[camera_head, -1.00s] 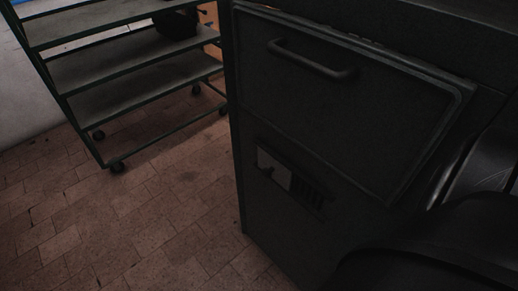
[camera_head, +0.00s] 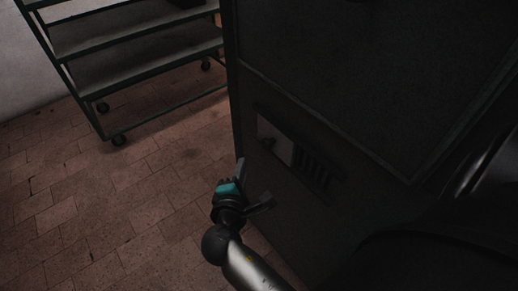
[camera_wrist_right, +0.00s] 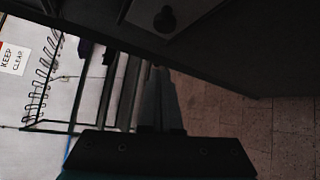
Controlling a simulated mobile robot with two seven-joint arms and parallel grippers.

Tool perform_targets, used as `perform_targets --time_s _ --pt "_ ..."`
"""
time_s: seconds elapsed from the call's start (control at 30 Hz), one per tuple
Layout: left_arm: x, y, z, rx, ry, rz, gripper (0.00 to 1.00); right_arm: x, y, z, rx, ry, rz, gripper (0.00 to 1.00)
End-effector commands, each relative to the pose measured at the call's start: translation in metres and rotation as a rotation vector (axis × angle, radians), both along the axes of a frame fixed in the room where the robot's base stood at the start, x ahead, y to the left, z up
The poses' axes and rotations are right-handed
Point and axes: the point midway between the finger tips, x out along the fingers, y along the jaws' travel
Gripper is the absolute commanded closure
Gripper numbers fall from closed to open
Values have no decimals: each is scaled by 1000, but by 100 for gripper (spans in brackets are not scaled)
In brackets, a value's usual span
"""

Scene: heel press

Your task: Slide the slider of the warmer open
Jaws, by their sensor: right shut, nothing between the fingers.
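The dark warmer (camera_head: 370,80) fills the right of the head view. Low on its front is a recessed slider panel (camera_head: 275,148), with a pale plate, a small dark knob (camera_head: 268,143) and vent slots (camera_head: 311,170) to its right. In the wrist view the knob (camera_wrist_right: 165,19) stands out from the pale plate at the top. My right gripper (camera_head: 240,166) is shut and empty. It is left of and below the knob, apart from it, with its fingers (camera_wrist_right: 160,75) together in the wrist view. My left gripper is not in view.
A green-framed wheeled shelf cart (camera_head: 130,75) stands at the back left. Tiled floor (camera_head: 110,220) is free left of the warmer. A dark rounded shape at the lower right hides part of the warmer. A wall sign (camera_wrist_right: 12,57) shows in the wrist view.

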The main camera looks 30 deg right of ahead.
Motion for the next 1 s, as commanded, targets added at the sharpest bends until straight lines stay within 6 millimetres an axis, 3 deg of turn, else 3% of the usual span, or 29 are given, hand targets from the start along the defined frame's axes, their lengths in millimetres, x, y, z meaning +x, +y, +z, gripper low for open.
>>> perform_targets --time_s 0.37,0.67,0.93,1.0 --pt "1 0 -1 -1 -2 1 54 4 -3 -2 1 -1 2 100" --pt "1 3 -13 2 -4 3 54 42 -34 -17 0 -2 0 100" --pt "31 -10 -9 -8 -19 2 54 77 -63 -30 1 0 1 100" --pt "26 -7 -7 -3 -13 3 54 65 -64 -24 4 2 1 100"
